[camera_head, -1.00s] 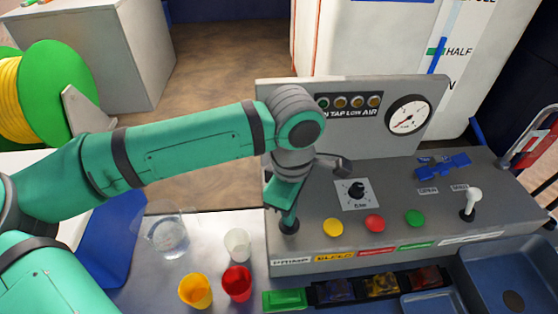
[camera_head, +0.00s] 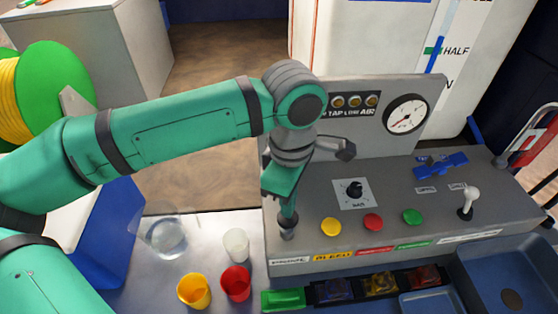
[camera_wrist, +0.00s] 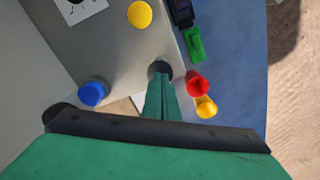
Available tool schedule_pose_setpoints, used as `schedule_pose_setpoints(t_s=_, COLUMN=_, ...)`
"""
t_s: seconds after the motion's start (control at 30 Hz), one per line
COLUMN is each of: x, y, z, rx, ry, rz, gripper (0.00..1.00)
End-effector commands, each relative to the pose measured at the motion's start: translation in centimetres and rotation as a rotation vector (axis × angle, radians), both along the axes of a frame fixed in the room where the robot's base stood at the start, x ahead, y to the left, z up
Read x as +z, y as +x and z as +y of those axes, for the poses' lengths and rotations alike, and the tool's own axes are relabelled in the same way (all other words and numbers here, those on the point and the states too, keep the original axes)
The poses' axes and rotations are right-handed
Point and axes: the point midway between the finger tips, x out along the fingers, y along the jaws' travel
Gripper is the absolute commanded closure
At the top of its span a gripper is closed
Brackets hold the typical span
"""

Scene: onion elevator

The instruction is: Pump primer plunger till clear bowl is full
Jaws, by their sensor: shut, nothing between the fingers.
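A dark round-topped plunger (camera_head: 288,219) stands upright at the front left of the grey control panel (camera_head: 320,235), with a short paler stem showing under its cap. Its dark cap (camera_wrist: 159,67) also shows in the wrist view, partly covered by my fingers. My gripper (camera_head: 288,208) is shut and empty, pointing down at the cap from above; its fingertips (camera_wrist: 160,80) seem to touch it. A clear rounded vessel (camera_head: 166,238) stands on the bench left of the panel. Its fill level is hard to read, and I cannot tell whether it is the task's bowl.
White (camera_head: 236,245), yellow (camera_head: 194,291) and red (camera_head: 236,283) cups stand left of the panel. The panel carries a dial knob (camera_head: 354,190), coloured buttons, a gauge (camera_head: 407,115) and a white-topped lever (camera_head: 469,202). A blue knob (camera_wrist: 92,94) stands near the plunger.

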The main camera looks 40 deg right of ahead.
Motion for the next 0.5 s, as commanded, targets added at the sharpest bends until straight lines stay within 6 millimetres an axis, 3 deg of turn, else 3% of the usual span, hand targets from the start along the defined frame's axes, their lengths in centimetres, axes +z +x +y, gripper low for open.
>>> schedule_pose_setpoints(t_s=0.5, x=-0.76, y=-0.03, z=-0.03, rx=0.0, ry=0.0, rz=0.001, gripper=1.0)
